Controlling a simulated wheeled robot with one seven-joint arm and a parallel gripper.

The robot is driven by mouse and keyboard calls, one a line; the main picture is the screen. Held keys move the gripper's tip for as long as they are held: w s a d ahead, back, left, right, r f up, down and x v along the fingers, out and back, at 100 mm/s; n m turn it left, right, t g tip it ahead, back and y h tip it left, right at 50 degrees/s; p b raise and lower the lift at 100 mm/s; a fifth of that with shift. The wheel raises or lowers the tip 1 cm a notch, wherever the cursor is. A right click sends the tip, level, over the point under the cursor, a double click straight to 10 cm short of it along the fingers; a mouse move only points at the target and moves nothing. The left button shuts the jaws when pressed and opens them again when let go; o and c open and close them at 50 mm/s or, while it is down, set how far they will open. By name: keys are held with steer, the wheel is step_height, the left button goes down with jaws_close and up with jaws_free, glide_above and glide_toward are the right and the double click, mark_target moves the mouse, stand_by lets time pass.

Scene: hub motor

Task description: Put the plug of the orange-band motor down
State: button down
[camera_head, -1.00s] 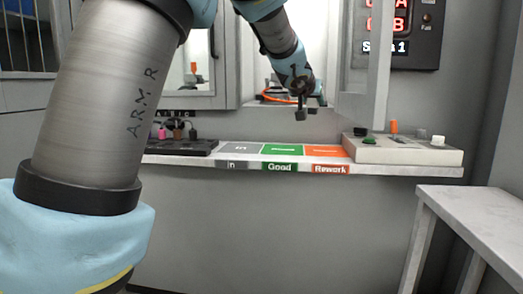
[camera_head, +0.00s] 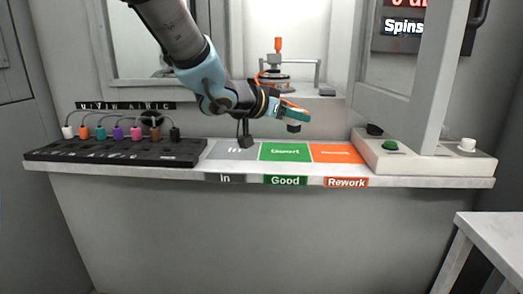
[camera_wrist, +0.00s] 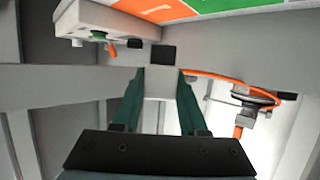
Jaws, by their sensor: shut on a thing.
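My gripper (camera_head: 290,113) is shut on the plug, above the counter and in front of the open cabinet. In the wrist view the plug (camera_wrist: 160,84), a pale block with a black end, sits between my green fingers (camera_wrist: 160,100). Its black end (camera_head: 294,127) hangs below my fingers in the head view, apart from the counter. An orange cable (camera_wrist: 225,79) runs from the plug to the orange-band motor (camera_wrist: 255,97). The motor (camera_head: 272,76) sits in the cabinet, under an orange-topped post (camera_head: 278,46). The band itself is hard to make out.
The counter carries a grey In mat (camera_head: 233,150), a green Good mat (camera_head: 286,152) and an orange Rework mat (camera_head: 337,153). A black rack (camera_head: 110,151) with several coloured plugs stands left. A button box (camera_head: 428,164) stands right, near the open cabinet door (camera_head: 415,80).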

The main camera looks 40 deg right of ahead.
step_height(320, 180, down, 6)
steer(key=shift+w+a+r+b, duration=0.1)
steer(key=shift+w+r+b, duration=0.05)
steer(key=shift+b, duration=0.85)
steer(key=shift+f+b, duration=0.6)
steer(key=shift+f, duration=1.3)
steer(key=shift+f, duration=0.2)
steer(key=shift+c, duration=2.2)
jaws_free()
steer(key=shift+r, duration=0.1)
